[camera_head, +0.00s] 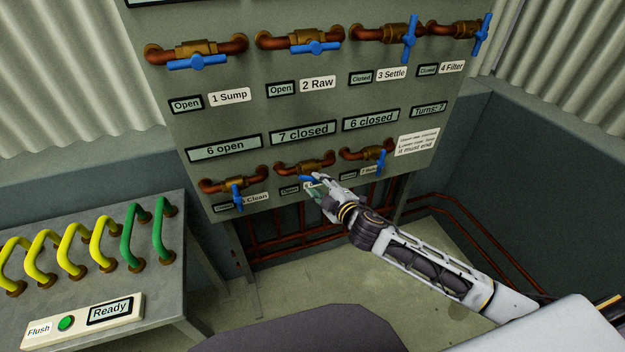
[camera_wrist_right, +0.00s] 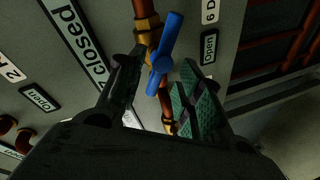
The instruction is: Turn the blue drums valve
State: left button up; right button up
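The drums valve is the middle one in the lower row of the panel, with a blue lever (camera_head: 308,178) on a brass body and copper pipe. Its sign reads Open; its name label is mostly hidden by my gripper, but "6 D" shows in the right wrist view. The lever (camera_wrist_right: 165,45) lies roughly along the pipe, slightly tilted. My right gripper (camera_head: 316,186) is at this valve. In the right wrist view its fingers (camera_wrist_right: 158,82) are apart, with the lever's lower end between or just beyond them; contact cannot be told. My left gripper is not in view.
Neighbouring blue levers, Clean (camera_head: 237,196) and the 7 valve (camera_head: 381,162), hang close on either side. The upper row has Sump, Raw, Settle and Filter valves. A grey bench (camera_head: 165,280) with yellow and green handles and a Flush box (camera_head: 85,320) stands left.

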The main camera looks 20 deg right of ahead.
aim_at(314, 181)
jog(key=shift+x, duration=2.25)
grip_shut()
